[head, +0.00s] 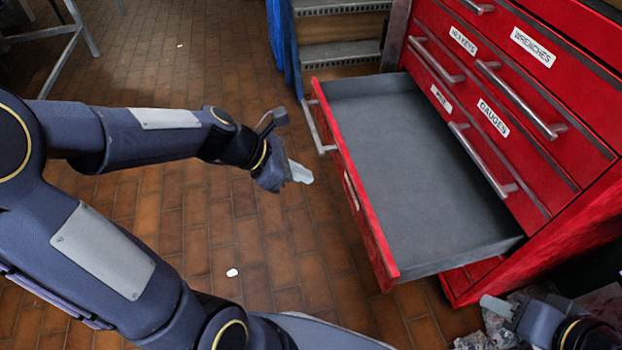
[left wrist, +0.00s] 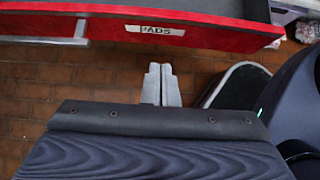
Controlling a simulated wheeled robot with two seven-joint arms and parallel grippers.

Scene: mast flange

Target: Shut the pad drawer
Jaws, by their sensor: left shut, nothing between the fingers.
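The pad drawer (head: 400,170) is pulled far out of the red cabinet, and its grey inside looks empty. In the left wrist view the red drawer front (left wrist: 220,34) carries a label (left wrist: 155,30) reading PADS, with part of a handle (left wrist: 80,30) to its left. My left gripper (head: 300,173) is shut and empty, in front of the drawer front and apart from it. Its closed fingers also show in the left wrist view (left wrist: 160,84), pointing towards the drawer front. My right gripper (head: 492,303) is at the lower right, below the cabinet corner; its finger gap is not clear.
The red cabinet (head: 560,190) has other shut drawers with bar handles, labelled WRENCHES and GAUGES among others. Brown tiled floor (head: 230,220) is mostly clear in front of the drawer.

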